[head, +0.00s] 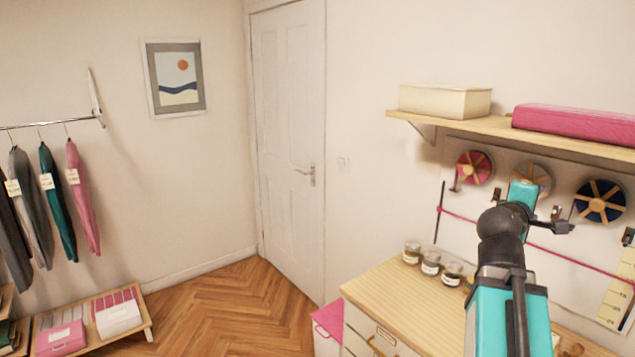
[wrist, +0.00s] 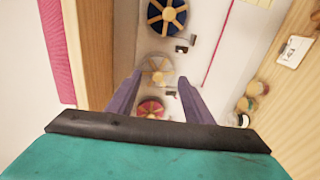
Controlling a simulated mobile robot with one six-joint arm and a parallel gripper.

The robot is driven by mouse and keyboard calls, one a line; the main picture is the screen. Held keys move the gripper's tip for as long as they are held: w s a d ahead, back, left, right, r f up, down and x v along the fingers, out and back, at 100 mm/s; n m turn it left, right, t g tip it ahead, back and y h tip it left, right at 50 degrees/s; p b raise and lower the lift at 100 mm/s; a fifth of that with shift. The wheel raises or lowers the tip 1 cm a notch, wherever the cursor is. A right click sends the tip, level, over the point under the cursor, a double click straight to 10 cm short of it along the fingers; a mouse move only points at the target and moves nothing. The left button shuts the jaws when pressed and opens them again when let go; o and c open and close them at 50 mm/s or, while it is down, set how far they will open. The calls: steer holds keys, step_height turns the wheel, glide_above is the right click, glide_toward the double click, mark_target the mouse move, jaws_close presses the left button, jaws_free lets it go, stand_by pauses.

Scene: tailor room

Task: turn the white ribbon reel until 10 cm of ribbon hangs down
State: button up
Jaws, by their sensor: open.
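The white ribbon reel (head: 544,181) hangs on the wall panel, between the red reel (head: 474,168) and the blue reel (head: 600,201). My arm covers part of it in the head view. In the wrist view the white reel (wrist: 158,68) shows its tan spokes and hub between my fingertips, farther off along the panel. My gripper (head: 563,226) is in front of the panel, slightly below the reels. In the wrist view my gripper (wrist: 159,79) is open, with nothing held between its purple fingers. I cannot make out any hanging white ribbon or its length.
A pink cord (head: 580,259) runs across the panel below. Several jars (head: 431,263) stand on the wooden cabinet (head: 400,290). Small dark brackets sit by the reels.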

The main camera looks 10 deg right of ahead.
steer(key=w+a+f+m+g+y, duration=0.1)
steer(key=w+a+f+y, duration=0.2)
steer(key=f, duration=0.6)
steer(key=w+a+f+m+y, duration=0.1)
steer(key=w+a+f, duration=0.1)
steer(key=a+f, duration=0.55)
steer(key=w+a+f+g+y, duration=0.1)
steer(key=w+a+f+y, duration=0.15)
steer(key=f, duration=0.85)
steer(key=s+a+f+m+g+y, duration=0.2)
steer(key=a+f, duration=0.6)
steer(key=f, duration=0.3)
steer(key=s+a+f+m+g+y, duration=0.1)
steer(key=s+a+f+g+y, duration=0.15)
steer(key=a+f, duration=0.75)
steer(key=s+a+f+m+g+y, duration=0.1)
steer(key=s+a+f, duration=0.4)
steer(key=f, duration=0.2)
steer(key=s+a+f+m+g+y, duration=0.1)
steer(key=s+a+f+g+y, duration=0.1)
steer(key=s+a+f, duration=0.4)
steer(key=s+f+g+b, duration=0.2)
steer(key=s+f+b, duration=0.3)
steer(key=s+f, duration=0.6)
steer(key=s+d+f+g+b, duration=0.1)
steer(key=s+f+g+b, duration=0.2)
steer(key=s+f, duration=0.9)
step_height(320, 180, down, 5)
steer(key=shift+f+b, duration=0.1)
steer(key=shift+b, duration=0.9)
